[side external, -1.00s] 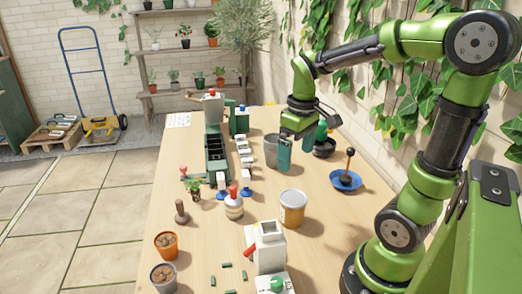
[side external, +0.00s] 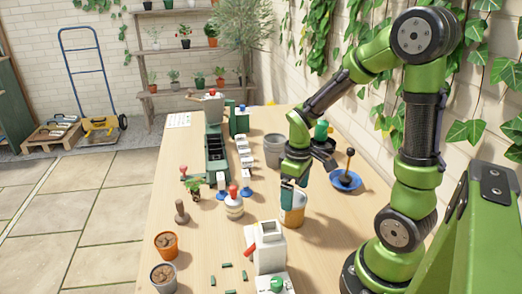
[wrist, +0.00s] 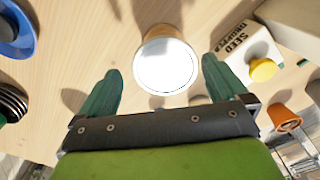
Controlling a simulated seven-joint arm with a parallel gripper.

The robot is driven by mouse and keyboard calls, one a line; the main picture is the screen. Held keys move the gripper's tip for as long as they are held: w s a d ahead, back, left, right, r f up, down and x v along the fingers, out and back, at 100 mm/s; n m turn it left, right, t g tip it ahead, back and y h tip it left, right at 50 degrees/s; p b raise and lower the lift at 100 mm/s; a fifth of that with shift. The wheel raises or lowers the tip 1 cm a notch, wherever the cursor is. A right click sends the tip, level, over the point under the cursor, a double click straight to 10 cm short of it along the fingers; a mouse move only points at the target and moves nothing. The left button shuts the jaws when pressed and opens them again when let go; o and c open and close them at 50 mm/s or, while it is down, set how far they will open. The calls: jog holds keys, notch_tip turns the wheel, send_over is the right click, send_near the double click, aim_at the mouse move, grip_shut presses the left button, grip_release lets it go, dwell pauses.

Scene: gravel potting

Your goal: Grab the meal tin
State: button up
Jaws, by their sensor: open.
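The meal tin appears to be the tin with an orange side and pale rim (side external: 293,217), upright on the bench in the side external view. In the wrist view its round, bright white top (wrist: 166,64) lies between my two teal fingers, with a gap on each side. My gripper (side external: 288,197) points down at the tin and its fingers partly cover it in the side view. My gripper (wrist: 161,66) is open, with nothing held. How far the fingertips reach down the tin's sides is hard to tell.
A white box marked seed dropper (wrist: 243,48) stands near the tin. A red-topped jar (side external: 234,206) stands left of the tin. Orange (side external: 166,244) and grey pots are farther left.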

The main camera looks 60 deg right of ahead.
aim_at(294, 204)
jog(key=f, duration=0.4)
jog(key=shift+a+f, duration=0.3)
